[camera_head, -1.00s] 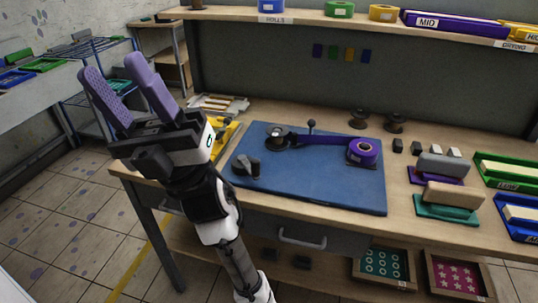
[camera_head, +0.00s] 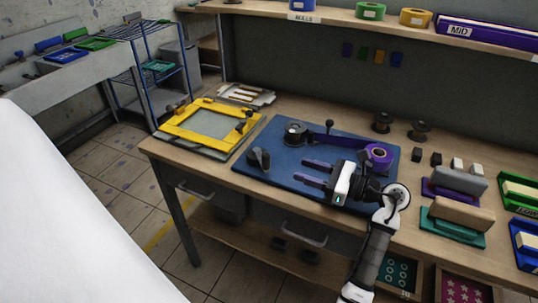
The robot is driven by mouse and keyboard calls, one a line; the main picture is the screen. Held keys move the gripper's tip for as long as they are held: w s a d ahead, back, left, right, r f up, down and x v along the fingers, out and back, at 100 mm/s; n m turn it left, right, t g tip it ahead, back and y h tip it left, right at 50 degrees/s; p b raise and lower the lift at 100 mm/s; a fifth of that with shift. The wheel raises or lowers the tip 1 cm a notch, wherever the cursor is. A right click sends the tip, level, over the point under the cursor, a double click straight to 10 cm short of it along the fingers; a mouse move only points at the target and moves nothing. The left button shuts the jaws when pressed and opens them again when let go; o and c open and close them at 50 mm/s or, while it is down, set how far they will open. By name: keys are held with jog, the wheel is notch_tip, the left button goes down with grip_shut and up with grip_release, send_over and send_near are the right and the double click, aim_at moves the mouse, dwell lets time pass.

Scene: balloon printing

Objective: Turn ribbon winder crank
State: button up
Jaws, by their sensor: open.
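The ribbon winder (camera_head: 295,133) is a dark round hub at the back left of the blue mat (camera_head: 264,140). Its crank (camera_head: 329,124), a thin upright handle with a dark knob, stands just right of the hub. A purple ribbon stretches from the hub to a purple ribbon roll (camera_head: 380,153) at the right of the mat. My gripper (camera_head: 299,169) is open and empty over the mat, its two purple fingers pointing left. It is in front of the winder and crank, apart from both. My arm hides part of the mat's right side.
A yellow screen frame (camera_head: 184,128) lies left of the mat. Purple and teal stamp pads (camera_head: 452,232) lie to the right.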

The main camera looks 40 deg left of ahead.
aim_at(266, 157)
jog(key=p+x, duration=0.4)
jog(key=x, duration=0.6)
jog(key=shift+s+a+r, duration=0.1)
jog(key=shift+s+r, duration=0.1)
jog(key=shift+p+x, duration=0.3)
jog(key=shift+x, duration=0.55)
jog(key=shift+f, duration=0.15)
grip_shut()
